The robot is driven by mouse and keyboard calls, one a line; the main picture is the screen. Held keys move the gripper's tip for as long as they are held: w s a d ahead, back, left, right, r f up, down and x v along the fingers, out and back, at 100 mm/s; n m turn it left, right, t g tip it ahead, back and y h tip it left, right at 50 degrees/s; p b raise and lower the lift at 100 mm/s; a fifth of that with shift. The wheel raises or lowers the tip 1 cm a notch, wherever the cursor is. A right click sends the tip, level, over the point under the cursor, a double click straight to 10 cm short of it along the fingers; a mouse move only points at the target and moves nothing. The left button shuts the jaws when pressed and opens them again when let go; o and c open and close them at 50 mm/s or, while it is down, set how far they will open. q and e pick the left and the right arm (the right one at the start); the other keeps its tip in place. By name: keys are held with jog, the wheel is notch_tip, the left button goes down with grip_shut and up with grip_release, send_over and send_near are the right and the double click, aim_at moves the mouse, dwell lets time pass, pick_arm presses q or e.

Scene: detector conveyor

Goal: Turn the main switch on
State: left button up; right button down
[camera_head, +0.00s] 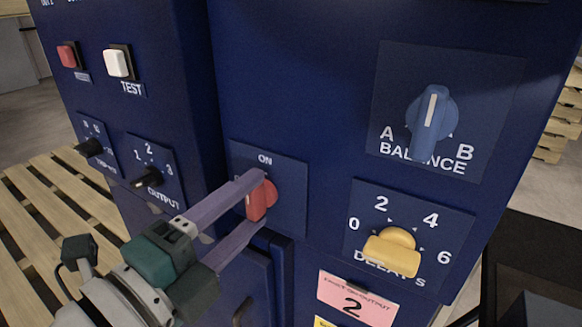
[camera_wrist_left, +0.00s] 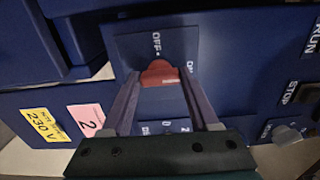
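The main switch is a red rotary knob (camera_head: 258,203) on a dark blue plate (camera_head: 291,190) with "ON" printed at its top. In the left wrist view the red knob (camera_wrist_left: 160,74) shows with "OFF" and "ON" labels beside it. My left gripper (camera_head: 255,205) has one finger on each side of the knob at its fingertips. In the left wrist view the fingers (camera_wrist_left: 160,82) stand apart, with a small gap visible beside the knob. Which label the knob points to I cannot tell. My right gripper is in neither view.
A blue balance knob (camera_head: 431,112) and a yellow delay knob (camera_head: 393,252) sit to the right. Black output knobs (camera_head: 148,178), a white test button (camera_head: 117,63) and a red button (camera_head: 67,55) are at left. A pink label (camera_head: 356,299) is below. Wooden pallets (camera_head: 40,215) lie left.

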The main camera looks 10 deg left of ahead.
pick_arm(q)
jog(key=o, duration=0.4)
jog(key=shift+o, duration=0.2)
jog(key=v, duration=1)
jog(key=shift+b, duration=0.35)
